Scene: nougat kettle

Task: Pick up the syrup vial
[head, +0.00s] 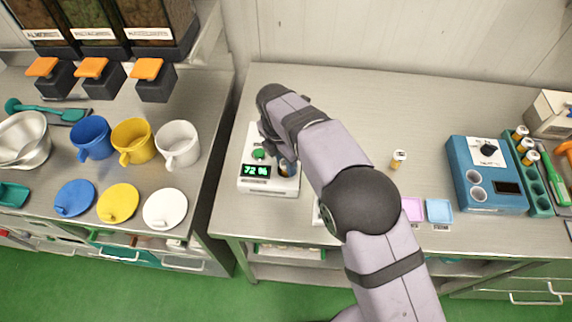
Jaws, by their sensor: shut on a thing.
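My gripper (281,160) is at the far end of my arm, low over a white device (268,187) with a green 72 % display. It is shut on a small vial-like thing (284,171) with an amber part, at the top right of the device. My wrist hides most of it, so I cannot tell whether it is the syrup vial or whether it is seated in the device. Another small vial (398,159) with an amber band stands alone on the steel bench, right of my arm.
A blue device (487,177) with round wells stands right of centre. Pink (412,209) and light blue (439,211) squares lie near the bench's front edge. The left bench holds mugs (134,141), lids (118,203) and a metal bowl (24,140). The back middle of the bench (400,100) is clear.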

